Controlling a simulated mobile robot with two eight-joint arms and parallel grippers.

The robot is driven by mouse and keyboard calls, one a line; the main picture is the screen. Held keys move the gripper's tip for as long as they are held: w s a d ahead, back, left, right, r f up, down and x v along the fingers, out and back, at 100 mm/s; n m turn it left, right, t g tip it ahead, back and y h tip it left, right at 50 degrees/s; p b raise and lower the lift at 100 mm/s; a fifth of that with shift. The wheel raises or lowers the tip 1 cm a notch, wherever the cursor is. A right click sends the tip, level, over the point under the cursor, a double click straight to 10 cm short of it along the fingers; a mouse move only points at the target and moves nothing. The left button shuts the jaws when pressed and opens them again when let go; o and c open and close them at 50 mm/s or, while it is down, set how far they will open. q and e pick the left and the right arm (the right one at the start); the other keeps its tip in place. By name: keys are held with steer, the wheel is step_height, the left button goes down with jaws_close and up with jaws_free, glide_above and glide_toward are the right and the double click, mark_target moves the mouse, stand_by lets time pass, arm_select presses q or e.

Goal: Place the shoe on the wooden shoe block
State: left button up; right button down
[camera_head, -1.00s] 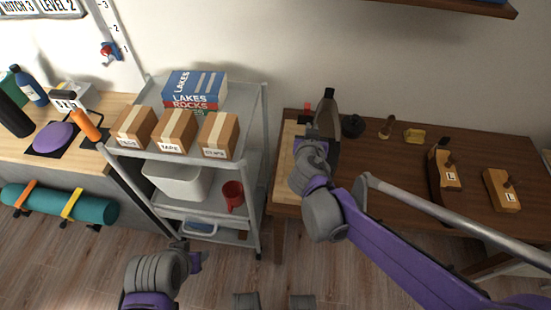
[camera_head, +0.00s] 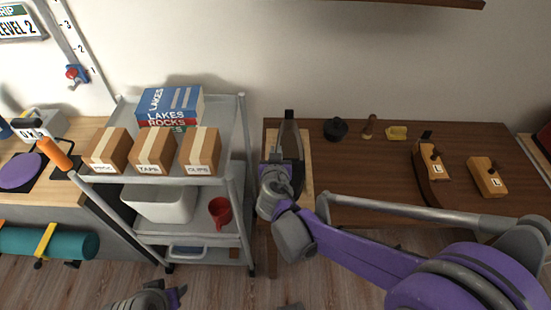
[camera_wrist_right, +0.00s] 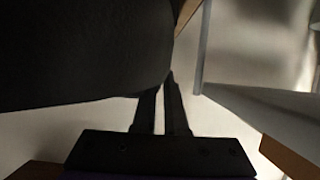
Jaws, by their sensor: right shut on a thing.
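My right gripper (camera_head: 284,172) is above the left end of the dark wooden table, shut on a dark shoe (camera_head: 290,138). The arm partly hides the shoe. In the right wrist view the shoe is a large dark shape (camera_wrist_right: 85,50) close above the fingers (camera_wrist_right: 162,105). A wooden shoe block (camera_head: 487,178) with a knob and an "L" label stands bare at the table's right. Left of it is another "L"-labelled wooden block (camera_head: 436,165) with a dark brown shoe part (camera_head: 422,172) against it. My left gripper (camera_head: 176,296) is low at the bottom edge, its jaws unclear.
A pale board (camera_head: 306,165) lies under the right gripper. A black round pot (camera_head: 336,129), a brush (camera_head: 369,127) and a yellow sponge (camera_head: 396,133) stand along the table's back. A grey shelf cart (camera_head: 238,150) with boxes stands left. The table's middle (camera_head: 370,165) is clear.

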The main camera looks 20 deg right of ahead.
steer(key=shift+f+b, duration=0.3)
steer(key=shift+f, duration=0.9)
steer(key=shift+f, duration=0.15)
steer(key=c, duration=1)
jaws_free()
steer(key=shift+o, duration=0.2)
